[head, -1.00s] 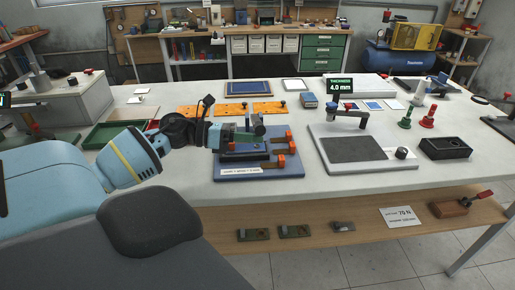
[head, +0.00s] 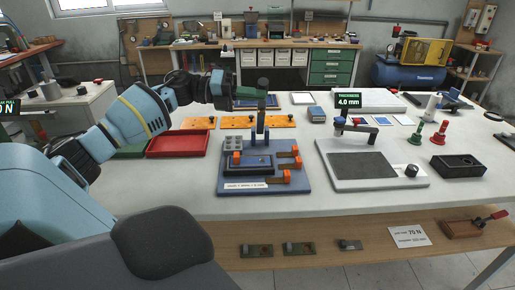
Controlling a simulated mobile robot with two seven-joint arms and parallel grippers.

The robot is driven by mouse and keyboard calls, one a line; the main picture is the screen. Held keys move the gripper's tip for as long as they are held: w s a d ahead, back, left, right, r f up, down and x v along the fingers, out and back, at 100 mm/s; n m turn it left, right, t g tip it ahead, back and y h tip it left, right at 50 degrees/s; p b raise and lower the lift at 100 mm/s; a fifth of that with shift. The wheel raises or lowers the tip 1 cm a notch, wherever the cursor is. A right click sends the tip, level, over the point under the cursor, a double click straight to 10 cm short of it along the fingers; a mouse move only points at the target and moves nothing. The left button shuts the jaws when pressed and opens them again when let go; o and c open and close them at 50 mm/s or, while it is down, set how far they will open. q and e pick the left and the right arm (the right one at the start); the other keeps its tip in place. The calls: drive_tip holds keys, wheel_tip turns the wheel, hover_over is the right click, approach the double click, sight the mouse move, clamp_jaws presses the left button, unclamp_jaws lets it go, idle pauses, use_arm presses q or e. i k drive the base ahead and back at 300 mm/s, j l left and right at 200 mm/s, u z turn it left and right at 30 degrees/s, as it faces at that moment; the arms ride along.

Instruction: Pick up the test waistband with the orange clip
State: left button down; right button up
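I cannot pick out a test waistband for certain. A blue board (head: 305,184) on the table carries a dark flat piece (head: 258,163) and several orange clips, one at its left (head: 237,158) and one at its front right (head: 286,177). A grey block with round recesses (head: 237,145) sits at the board's back left. My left gripper (head: 248,94) is above the back of the board, next to the top of a dark upright post (head: 258,125). Its finger gap is too small to judge, and I cannot tell whether it touches the post. My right gripper is not in view.
A red tray (head: 177,146) lies left of the board. Orange plates (head: 278,120) lie behind it. A white thickness gauge base (head: 408,181) stands to the right, with a black box (head: 458,166) beyond. The table front is clear.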

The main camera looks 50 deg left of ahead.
sight(237, 162)
drive_tip(key=k+j, duration=0.15)
drive_tip(key=j, duration=0.15)
drive_tip(key=k, duration=1)
